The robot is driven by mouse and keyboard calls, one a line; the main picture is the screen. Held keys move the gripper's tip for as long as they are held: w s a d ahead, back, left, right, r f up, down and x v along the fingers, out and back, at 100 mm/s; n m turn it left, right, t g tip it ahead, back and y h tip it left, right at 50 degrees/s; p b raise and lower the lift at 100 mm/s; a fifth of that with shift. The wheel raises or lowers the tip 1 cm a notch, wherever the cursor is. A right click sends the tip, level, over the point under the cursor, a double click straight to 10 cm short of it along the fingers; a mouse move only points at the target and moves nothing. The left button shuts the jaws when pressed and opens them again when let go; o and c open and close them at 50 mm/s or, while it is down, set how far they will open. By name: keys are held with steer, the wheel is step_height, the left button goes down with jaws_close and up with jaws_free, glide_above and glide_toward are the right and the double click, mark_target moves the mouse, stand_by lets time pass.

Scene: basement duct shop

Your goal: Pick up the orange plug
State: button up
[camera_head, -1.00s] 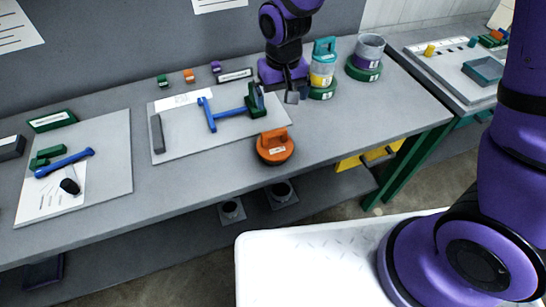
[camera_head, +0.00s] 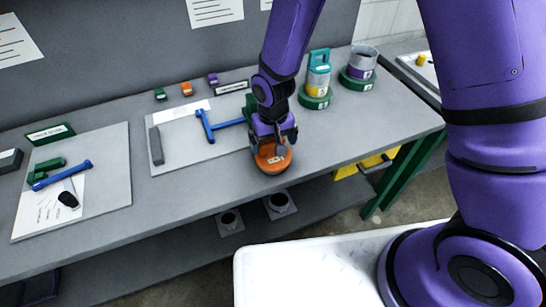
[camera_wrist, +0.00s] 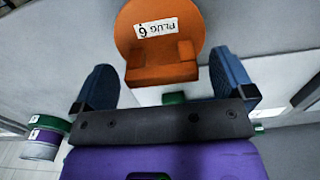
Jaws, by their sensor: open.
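The orange plug (camera_head: 273,160) sits on the grey bench near its front edge, a round disc with a raised handle. In the wrist view the plug (camera_wrist: 160,50) shows a white label reading "PLUG 6", with its handle toward my gripper. My gripper (camera_head: 272,138) is over the plug in the head view and hides its handle there. In the wrist view my gripper (camera_wrist: 168,85) is open, with one blue-grey finger on each side of the handle and a visible gap on both sides. I cannot tell whether the fingers touch the bench.
A blue T-shaped tool (camera_head: 212,125) lies on a pale board (camera_head: 185,158) left of my gripper. A teal-handled stack (camera_head: 316,80) and a grey and purple cup on a green base (camera_head: 360,68) stand at right behind. Bench (camera_head: 160,200) left of the plug is clear.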

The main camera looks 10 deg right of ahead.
steer(key=shift+f, duration=1.3)
steer(key=c, duration=1)
steer(key=shift+c, duration=0.2)
steer(key=shift+r, duration=0.1)
